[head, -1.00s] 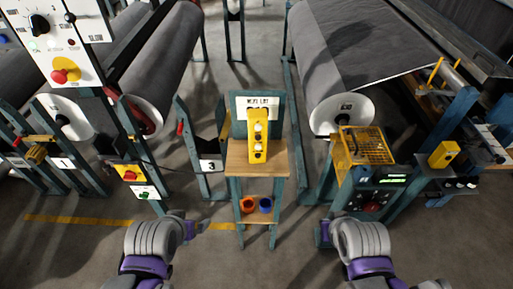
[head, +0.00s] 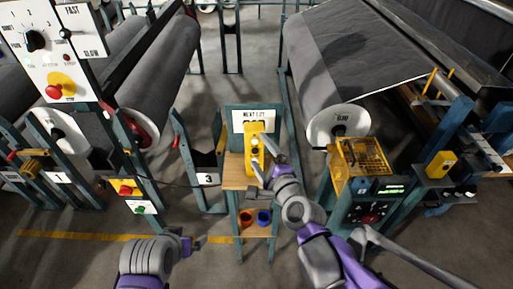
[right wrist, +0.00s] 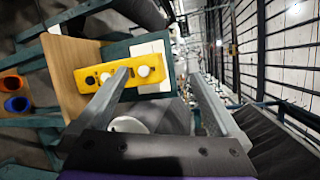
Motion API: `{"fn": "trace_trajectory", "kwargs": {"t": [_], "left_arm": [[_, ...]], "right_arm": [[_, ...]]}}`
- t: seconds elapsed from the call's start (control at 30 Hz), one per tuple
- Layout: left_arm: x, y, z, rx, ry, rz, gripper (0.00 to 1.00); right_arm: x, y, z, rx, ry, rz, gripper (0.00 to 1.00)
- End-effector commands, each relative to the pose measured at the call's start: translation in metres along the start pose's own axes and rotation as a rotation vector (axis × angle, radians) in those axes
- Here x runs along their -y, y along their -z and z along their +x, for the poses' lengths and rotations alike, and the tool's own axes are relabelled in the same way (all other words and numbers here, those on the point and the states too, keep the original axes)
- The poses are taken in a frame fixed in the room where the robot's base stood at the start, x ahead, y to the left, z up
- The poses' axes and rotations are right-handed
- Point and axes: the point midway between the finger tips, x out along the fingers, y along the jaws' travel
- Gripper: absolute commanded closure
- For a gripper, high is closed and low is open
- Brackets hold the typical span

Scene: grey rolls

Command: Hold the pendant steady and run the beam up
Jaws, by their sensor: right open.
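The yellow pendant (head: 254,138), with pale buttons on its face, stands upright on a small wooden-topped stand (head: 237,184) against a teal back with a white sign. In the right wrist view, the pendant (right wrist: 92,76) appears sideways, behind one finger. My right gripper (head: 266,164) is open at the pendant's lower right side; contact cannot be told. Its two fingers (right wrist: 160,78) are spread in the right wrist view. My left gripper (head: 190,244) is low, left of the stand, away from the pendant; its jaw opening is unclear. A large grey roll (head: 325,70) lies behind to the right.
Orange (head: 246,217) and blue (head: 264,218) cups sit on the stand's lower shelf. A yellow mesh basket (head: 362,157) and control box (head: 372,208) are to the right. A control panel (head: 50,50) with a red button is at upper left. Another grey roll (head: 160,75) lies behind left.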

Motion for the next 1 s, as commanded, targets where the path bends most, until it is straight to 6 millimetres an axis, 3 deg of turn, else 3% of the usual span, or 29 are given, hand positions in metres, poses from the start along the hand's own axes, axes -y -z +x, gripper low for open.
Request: {"fn": "trace_trajectory", "kwargs": {"t": [0.03,0.2,0.4,0.67,1.0], "left_arm": [[0.0,-0.002,0.001,0.002,0.0,0.0,0.0],[0.0,-0.003,0.001,0.004,0.0,0.0,0.0],[0.0,-0.004,0.002,0.005,0.0,0.0,0.0],[0.0,-0.004,0.002,0.005,0.0,0.0,0.0],[0.0,-0.004,0.002,0.005,0.0,0.0,0.0]], "right_arm": [[0.002,-0.004,0.013,0.002,0.055,0.165,0.0],[0.004,-0.001,0.04,-0.012,0.217,0.708,0.0],[-0.011,0.011,0.055,-0.035,0.329,1.116,0.0],[-0.015,0.019,0.068,-0.047,0.368,1.248,0.0],[0.0,0.033,0.126,-0.046,0.367,1.243,0.0]]}}
